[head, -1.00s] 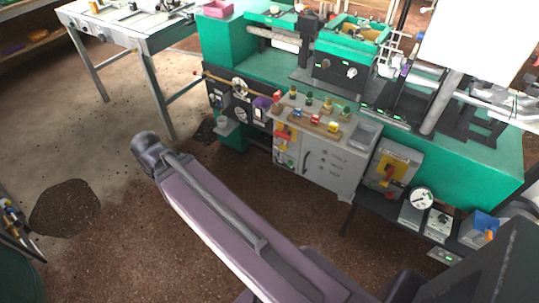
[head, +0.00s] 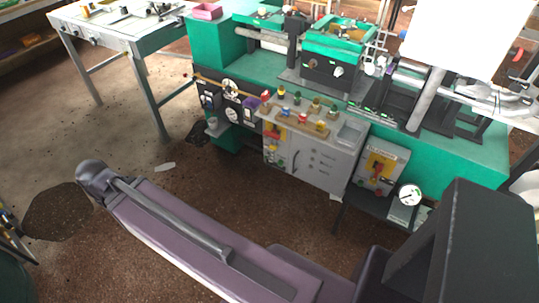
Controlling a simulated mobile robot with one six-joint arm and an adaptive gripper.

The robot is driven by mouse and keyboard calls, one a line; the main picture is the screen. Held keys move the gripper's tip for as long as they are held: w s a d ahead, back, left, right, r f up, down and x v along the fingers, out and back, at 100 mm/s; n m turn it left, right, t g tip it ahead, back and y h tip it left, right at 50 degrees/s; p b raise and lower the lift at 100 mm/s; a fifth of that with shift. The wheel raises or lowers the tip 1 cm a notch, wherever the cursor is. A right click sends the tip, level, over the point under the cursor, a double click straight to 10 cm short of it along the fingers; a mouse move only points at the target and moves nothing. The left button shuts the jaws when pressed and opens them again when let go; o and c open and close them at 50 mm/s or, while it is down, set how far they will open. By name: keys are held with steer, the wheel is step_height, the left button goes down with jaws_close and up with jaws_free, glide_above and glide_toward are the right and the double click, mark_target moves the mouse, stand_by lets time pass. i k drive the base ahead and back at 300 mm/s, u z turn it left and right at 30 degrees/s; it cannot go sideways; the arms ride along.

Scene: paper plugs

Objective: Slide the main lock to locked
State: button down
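A grey box with a yellow plate and a red handle (head: 376,166) is on the right side of the green machine, beside the grey cabinet; it may carry the main lock, but I cannot tell which part is the lock or how it is set. A second group of small red and yellow parts (head: 272,141) is on the left of the cabinet front. My purple arm link crosses the lower part of the head view, apart from both.
The green machine (head: 455,150) stands behind the grey cabinet (head: 310,162), which has several coloured knobs on top. A round white gauge (head: 409,195) is right of the box. A white table (head: 125,32) is at upper left.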

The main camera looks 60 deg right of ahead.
mark_target(273, 146)
steer(key=u, duration=0.1)
steer(key=k, duration=1.45)
steer(key=z, duration=1.4)
steer(key=i, duration=1)
steer(key=u, duration=0.1)
